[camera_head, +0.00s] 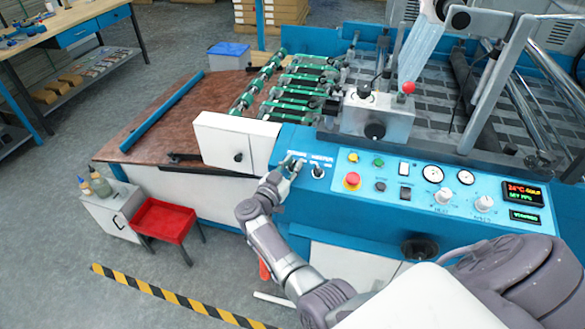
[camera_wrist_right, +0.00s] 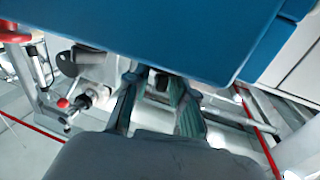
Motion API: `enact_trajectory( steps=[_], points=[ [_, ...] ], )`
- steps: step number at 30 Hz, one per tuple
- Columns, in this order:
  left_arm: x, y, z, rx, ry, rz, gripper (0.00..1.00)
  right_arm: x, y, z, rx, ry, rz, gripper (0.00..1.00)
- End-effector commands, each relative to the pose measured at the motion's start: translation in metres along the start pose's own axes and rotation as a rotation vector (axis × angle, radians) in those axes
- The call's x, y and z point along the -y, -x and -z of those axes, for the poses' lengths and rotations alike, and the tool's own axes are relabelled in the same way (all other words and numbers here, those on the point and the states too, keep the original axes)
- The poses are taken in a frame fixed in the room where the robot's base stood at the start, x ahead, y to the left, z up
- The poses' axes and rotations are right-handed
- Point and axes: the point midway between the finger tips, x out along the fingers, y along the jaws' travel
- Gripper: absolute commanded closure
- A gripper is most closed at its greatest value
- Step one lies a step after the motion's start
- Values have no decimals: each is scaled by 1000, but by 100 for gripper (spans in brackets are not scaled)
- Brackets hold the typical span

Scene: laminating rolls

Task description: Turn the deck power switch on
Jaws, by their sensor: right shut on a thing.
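My right gripper (camera_head: 291,164) reaches up to the left end of the blue control panel (camera_head: 335,183). Its fingers are shut on a small switch there, which I take for the deck power switch; the fingers hide most of it, so its position cannot be read. A second dark switch (camera_head: 318,172) sits just to the right, under its own small label, clear of the fingers. In the right wrist view the two fingers (camera_wrist_right: 157,88) straddle a small dark part beside the blue panel edge. My left gripper is not in view.
Right along the panel are a red emergency button (camera_head: 352,180), gauges, knobs and a lit display (camera_head: 522,194). A white box (camera_head: 235,142) stands left of the gripper. A red tray (camera_head: 162,219) and small cabinet are on the floor side. The floor in front is mostly clear.

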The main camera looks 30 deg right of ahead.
Motion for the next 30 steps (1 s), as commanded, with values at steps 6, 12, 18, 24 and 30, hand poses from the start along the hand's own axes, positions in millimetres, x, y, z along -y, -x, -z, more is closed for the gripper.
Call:
enact_trajectory(
  steps=[6, 12, 18, 24, 30],
  points=[
    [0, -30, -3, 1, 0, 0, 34, 2, 2, -8, 6, -31, -151, 100],
    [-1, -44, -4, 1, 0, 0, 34, 1, 1, -5, 4, -47, -243, 100],
    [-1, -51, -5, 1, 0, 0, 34, 1, 1, -4, 4, -54, -290, 100],
    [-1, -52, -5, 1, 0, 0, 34, 0, 0, -2, 4, -56, -303, 100],
    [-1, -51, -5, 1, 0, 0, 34, 0, 0, -2, 4, -56, -303, 100]
  ],
)
